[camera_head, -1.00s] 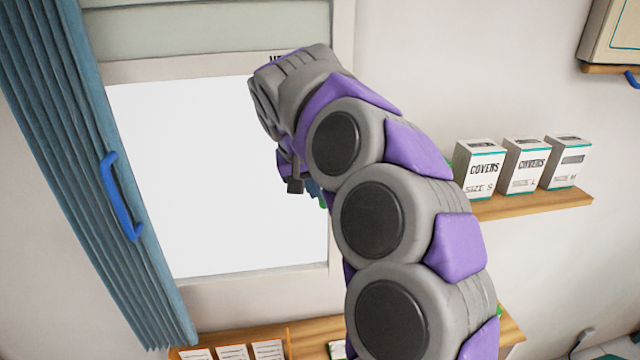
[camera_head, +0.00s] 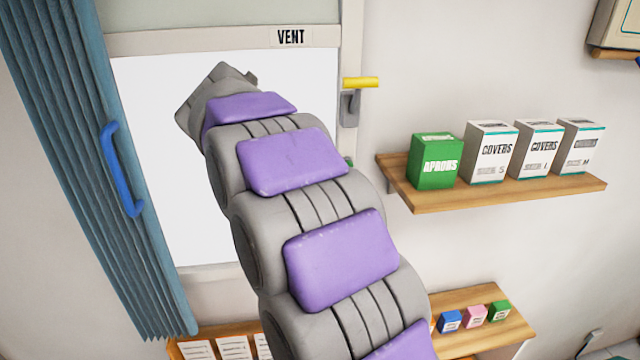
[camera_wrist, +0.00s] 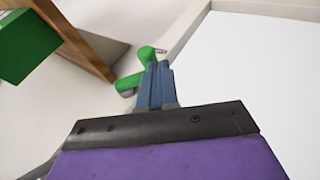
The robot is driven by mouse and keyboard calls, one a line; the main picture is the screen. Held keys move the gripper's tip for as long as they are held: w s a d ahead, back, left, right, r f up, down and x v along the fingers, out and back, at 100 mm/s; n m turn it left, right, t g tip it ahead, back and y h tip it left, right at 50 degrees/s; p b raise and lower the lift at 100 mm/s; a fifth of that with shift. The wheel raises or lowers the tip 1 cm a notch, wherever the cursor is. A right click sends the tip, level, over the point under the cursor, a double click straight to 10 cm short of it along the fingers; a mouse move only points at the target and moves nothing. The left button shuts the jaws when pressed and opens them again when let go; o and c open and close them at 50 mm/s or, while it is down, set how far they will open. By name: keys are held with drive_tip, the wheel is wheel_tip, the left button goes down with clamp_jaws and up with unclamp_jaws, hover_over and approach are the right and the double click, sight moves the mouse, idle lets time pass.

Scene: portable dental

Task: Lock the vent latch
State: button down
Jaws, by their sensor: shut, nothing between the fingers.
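A yellow handle (camera_head: 361,82) on a grey mount (camera_head: 349,108) sits on the window's right frame, just below the VENT label (camera_head: 290,37). The handle points sideways to the right. A green handle (camera_wrist: 130,81) shows beyond my fingertips in the wrist view; a small green bit (camera_head: 349,162) peeks past my arm lower on the frame in the head view. My gripper (camera_wrist: 155,68) has blue fingers, shut and empty. They overlap the green handle in the picture; I cannot tell whether they touch. In the head view my arm hides the gripper.
A wooden shelf (camera_head: 500,196) right of the window holds a green aprons box (camera_head: 436,160) and white cover boxes (camera_head: 491,151). A lower shelf (camera_head: 470,298) holds small coloured boxes. A blue curtain (camera_head: 80,170) hangs at the left. The wall between window and upper shelf is bare.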

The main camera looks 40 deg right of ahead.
drive_tip(key=d+f+g+h+b, duration=0.1)
drive_tip(key=d+f+h+b, duration=0.1)
drive_tip(key=h+b, duration=0.1)
drive_tip(key=d+f+n+g+h+b, duration=0.1)
drive_tip(key=h, duration=0.1)
drive_tip(key=shift+s+f+g, duration=0.25)
drive_tip(key=shift+s+g, duration=0.05)
drive_tip(key=shift+s, duration=0.1)
drive_tip(key=shift+a+f+h+b, duration=0.1)
drive_tip(key=shift+f+h+b, duration=0.05)
drive_tip(key=shift+h+b, duration=0.3)
drive_tip(key=shift+s+f+n+h+b, duration=0.15)
drive_tip(key=shift+n+h+b, duration=0.15)
drive_tip(key=shift+h, duration=0.15)
drive_tip(key=v, duration=0.7)
drive_tip(key=shift+w+a, duration=0.25)
drive_tip(key=shift+a, duration=0.05)
